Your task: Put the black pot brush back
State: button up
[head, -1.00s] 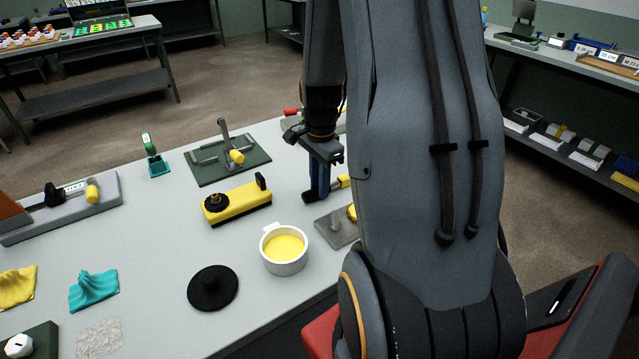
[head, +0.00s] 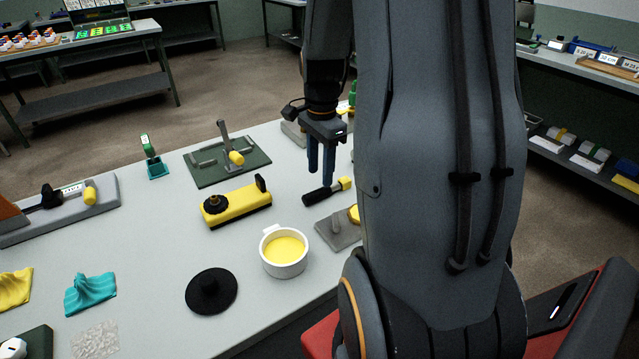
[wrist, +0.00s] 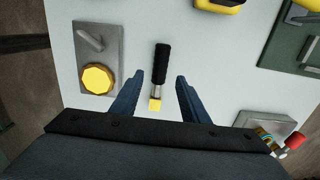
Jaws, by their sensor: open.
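The brush (head: 327,191) lies flat on the grey table, with a long black handle, a short metal collar and a yellow end. It also shows in the wrist view (wrist: 161,63), black end away from me and yellow end towards me. My gripper (head: 321,172) is open and empty, pointing down just above the brush. In the wrist view its two blue fingers (wrist: 157,85) are spread on either side of the brush's yellow end, apart from it. A white pot (head: 265,252) with yellow contents stands in front, beside a round black lid (head: 211,290).
A grey plate (wrist: 102,58) with a peg and a yellow knob lies close beside the brush. A yellow block tool (head: 240,204) and a green plate with a lever (head: 205,172) stand to the left. A red-ended tool (wrist: 295,140) lies at the wrist view's lower right.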

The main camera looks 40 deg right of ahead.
aim_at(320, 190)
notch_tip(320, 190, up, 6)
jog(key=b, duration=0.1)
jog(key=s+a+f+n, duration=0.2)
jog(key=a+n, duration=0.4)
jog(key=s+a+f+n, duration=0.2)
jog(key=s+a+n, duration=0.1)
jog(key=a+n, duration=0.3)
jog(key=s+a+f+n+t, duration=0.1)
jog(key=s+a+n, duration=0.2)
jog(key=a+n, duration=0.3)
jog(key=shift+s+a+f+n, duration=0.1)
jog(key=shift+a+f+n, duration=0.1)
jog(key=shift+a, duration=0.3)
jog(key=shift+a+f+n, duration=0.1)
jog(key=shift+a+f, duration=0.1)
jog(key=shift+a, duration=0.25)
